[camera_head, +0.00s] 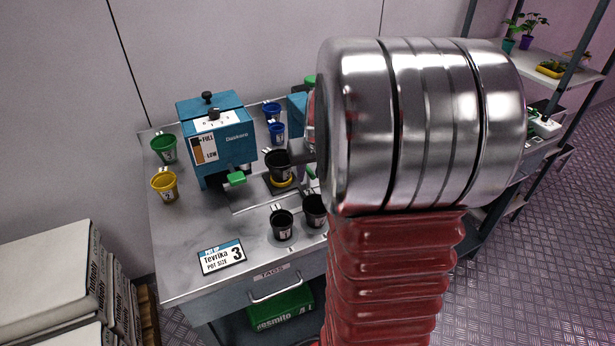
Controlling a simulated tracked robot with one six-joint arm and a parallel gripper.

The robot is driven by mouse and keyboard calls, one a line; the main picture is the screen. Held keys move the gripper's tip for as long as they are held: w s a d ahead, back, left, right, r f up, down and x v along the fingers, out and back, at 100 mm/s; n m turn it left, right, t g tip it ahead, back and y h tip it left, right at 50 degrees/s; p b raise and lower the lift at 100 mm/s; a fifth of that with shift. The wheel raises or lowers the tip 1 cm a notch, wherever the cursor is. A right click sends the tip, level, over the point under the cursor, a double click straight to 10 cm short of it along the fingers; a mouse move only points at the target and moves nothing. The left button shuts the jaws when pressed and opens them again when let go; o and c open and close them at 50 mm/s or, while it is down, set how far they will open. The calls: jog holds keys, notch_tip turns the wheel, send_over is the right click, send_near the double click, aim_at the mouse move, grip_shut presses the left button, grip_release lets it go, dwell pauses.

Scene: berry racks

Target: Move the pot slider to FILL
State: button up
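A blue dispenser (232,148) with a FULL/LOW gauge and a black top knob stands on the metal bench. In front of it lies a flat metal slide plate (245,196) with a green handle (236,179) at its left end. A black pot (277,163) sits in a yellow ring on this plate, to the right of the dispenser. I see no readable FILL mark. My gripper (298,152) shows only as a dark part beside the pot's right side. My large silver wrist hides its fingers, so contact with the pot and its opening cannot be told.
Green (163,148) and yellow (165,186) pots stand left; blue pots (276,130) stand behind. A plant rack (540,65) stands right.

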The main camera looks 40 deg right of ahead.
jog(key=shift+x, duration=1.55)
jog(key=shift+c, duration=0.3)
grip_shut()
